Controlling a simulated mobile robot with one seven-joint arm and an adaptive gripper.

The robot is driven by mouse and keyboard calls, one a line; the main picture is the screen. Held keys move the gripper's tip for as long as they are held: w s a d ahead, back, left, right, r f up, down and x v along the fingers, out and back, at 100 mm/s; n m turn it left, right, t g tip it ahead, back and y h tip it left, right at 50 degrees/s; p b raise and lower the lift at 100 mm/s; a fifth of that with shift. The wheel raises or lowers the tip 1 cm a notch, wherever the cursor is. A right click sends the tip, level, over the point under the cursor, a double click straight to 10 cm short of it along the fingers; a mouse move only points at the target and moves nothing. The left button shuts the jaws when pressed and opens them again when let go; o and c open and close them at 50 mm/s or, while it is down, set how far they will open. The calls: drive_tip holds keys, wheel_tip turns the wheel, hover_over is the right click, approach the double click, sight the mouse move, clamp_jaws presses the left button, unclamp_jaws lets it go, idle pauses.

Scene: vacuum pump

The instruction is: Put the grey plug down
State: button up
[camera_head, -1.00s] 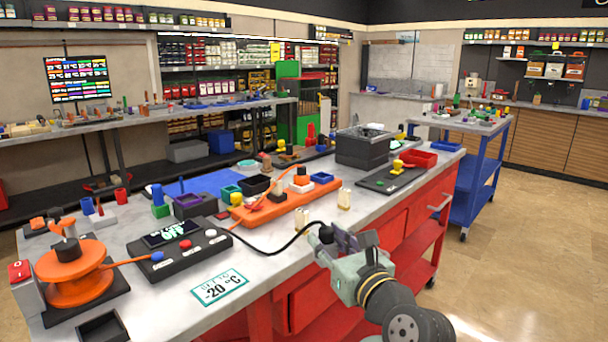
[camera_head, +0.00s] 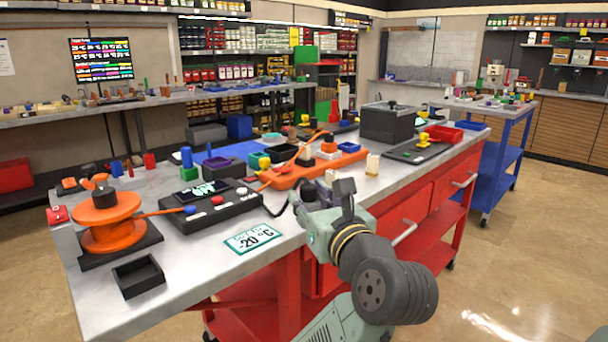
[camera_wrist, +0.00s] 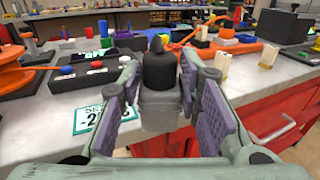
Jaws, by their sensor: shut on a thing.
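The grey plug (camera_wrist: 159,75) is dark grey with a lighter base and stands between the fingers of my gripper (camera_wrist: 160,103) in the wrist view. My gripper is shut on it. In the head view my gripper (camera_head: 325,205) is at the front edge of the metal workbench (camera_head: 205,268), right of the black control box (camera_head: 235,207). The plug is mostly hidden by my gripper there. I cannot tell whether the plug touches the bench.
An orange power strip (camera_head: 345,158) with plugs lies behind my gripper. A -20 °C card (camera_head: 252,238), an empty black tray (camera_head: 138,277) and an orange cable reel (camera_head: 106,222) are to the left. Cream blocks (camera_head: 373,164) stand close behind. Bare bench top lies around the card.

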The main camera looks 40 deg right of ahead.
drive_tip(key=w+d, duration=0.2)
drive_tip(key=w, duration=0.1)
drive_tip(key=w+d+p, duration=0.1)
drive_tip(key=w+d, duration=0.1)
drive_tip(key=w, duration=0.2)
drive_tip(key=w+d+f, duration=0.1)
drive_tip(key=w+d, duration=0.2)
drive_tip(key=w, duration=0.1)
drive_tip(key=shift+w+f, duration=0.1)
drive_tip(key=shift+w+d+f, duration=0.1)
drive_tip(key=shift+w+f, duration=0.05)
drive_tip(key=shift+f+p, duration=0.35)
drive_tip(key=shift+f, duration=1.25)
drive_tip(key=shift+f, duration=0.2)
drive_tip(key=o, duration=1.2)
